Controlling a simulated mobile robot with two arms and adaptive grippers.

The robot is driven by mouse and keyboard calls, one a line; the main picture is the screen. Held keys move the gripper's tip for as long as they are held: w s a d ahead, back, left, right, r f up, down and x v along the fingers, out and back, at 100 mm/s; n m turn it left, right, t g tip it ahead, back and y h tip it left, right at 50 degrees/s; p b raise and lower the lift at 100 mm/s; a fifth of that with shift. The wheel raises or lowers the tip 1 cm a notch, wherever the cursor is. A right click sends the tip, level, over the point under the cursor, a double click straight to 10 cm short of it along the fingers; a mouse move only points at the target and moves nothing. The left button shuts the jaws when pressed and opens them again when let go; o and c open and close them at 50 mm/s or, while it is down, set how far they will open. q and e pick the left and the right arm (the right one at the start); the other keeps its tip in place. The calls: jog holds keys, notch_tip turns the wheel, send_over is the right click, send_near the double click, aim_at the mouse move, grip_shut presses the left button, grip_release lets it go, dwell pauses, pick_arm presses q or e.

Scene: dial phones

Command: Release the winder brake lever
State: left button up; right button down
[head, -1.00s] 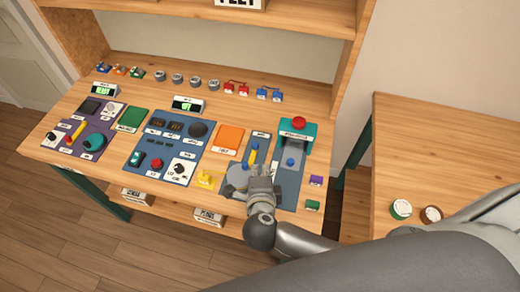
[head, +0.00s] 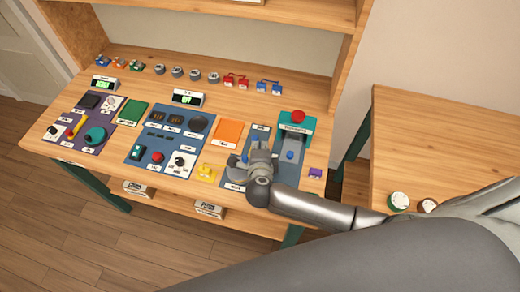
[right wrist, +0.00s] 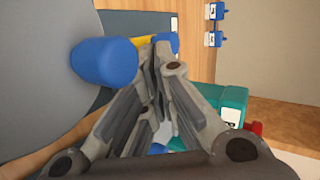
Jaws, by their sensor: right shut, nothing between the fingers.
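My right gripper (head: 260,148) is shut and empty above the blue panel at the right end of the bench. In the right wrist view its fingers (right wrist: 160,58) meet beside a thick blue knob (right wrist: 104,62). A yellow bar (right wrist: 144,41) with a blue end lies just beyond the fingertips. These look like the winder's lever parts, but I cannot tell from the labels which is the brake lever. In the head view my gripper hides this bar and part of the grey disc (head: 236,171). I cannot tell whether the fingers touch anything. My left gripper is out of view.
Right of my gripper stands a teal press-like unit (head: 307,127) with a red button (head: 298,116). A yellow item (head: 206,172) and an orange pad (head: 230,132) lie to the left. A second table (head: 430,140) stands at the right.

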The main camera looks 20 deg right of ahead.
jog(key=shift+w, duration=0.1)
jog(key=shift+w+d+p, duration=0.4)
jog(key=shift+w+d, duration=0.45)
jog(key=shift+w, duration=0.3)
jog(key=shift+r, duration=0.1)
